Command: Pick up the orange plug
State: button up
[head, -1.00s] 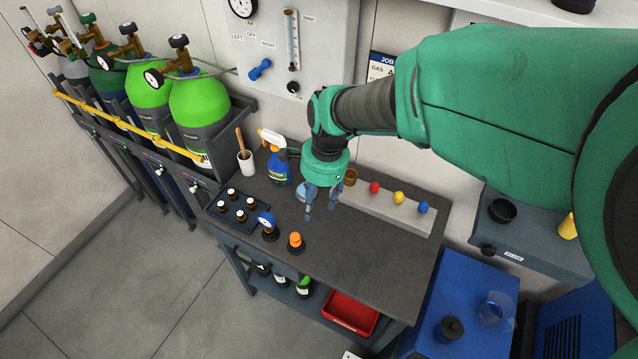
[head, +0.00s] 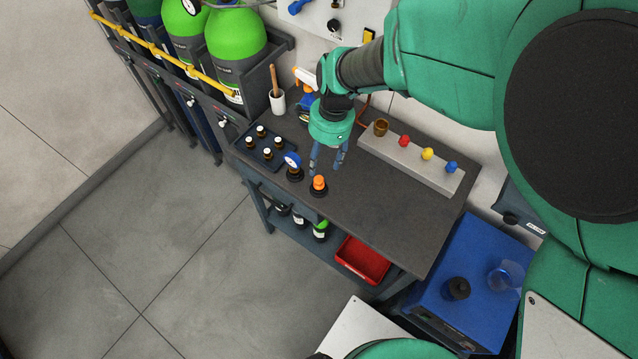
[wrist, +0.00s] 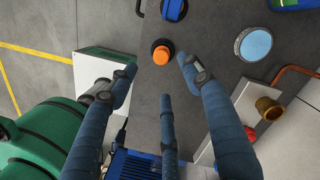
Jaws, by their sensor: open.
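The orange plug (head: 319,182) stands upright in a dark round base on the grey bench top, near its front edge. It also shows in the wrist view (wrist: 162,55), just beyond my fingertips. My gripper (head: 328,170) is open and empty above the bench, pointing down, close to the plug and a little behind it. In the wrist view its blue fingers (wrist: 160,78) are spread, with the plug showing between and ahead of the tips. Nothing hides the plug in either view.
A blue-faced gauge (head: 293,161) stands just left of the plug. A tray of small bottles (head: 264,147) is farther left. A grey block (head: 415,165) with red, yellow and blue knobs lies at the back. The bench's right front part is clear.

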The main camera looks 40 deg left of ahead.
aim_at(319, 179)
jog(key=shift+s+a+f+b, duration=0.1)
jog(key=shift+s+f+b, duration=0.1)
jog(key=shift+f, duration=1.3)
jog(key=shift+s+a+f+b, duration=0.1)
jog(key=shift+f+b, duration=0.1)
jog(key=shift+f, duration=1.3)
jog(key=shift+f, duration=0.15)
jog(key=shift+s+a+f+b, duration=0.15)
jog(key=shift+f+b, duration=0.6)
jog(key=shift+f, duration=1.7)
jog(key=c, duration=1.1)
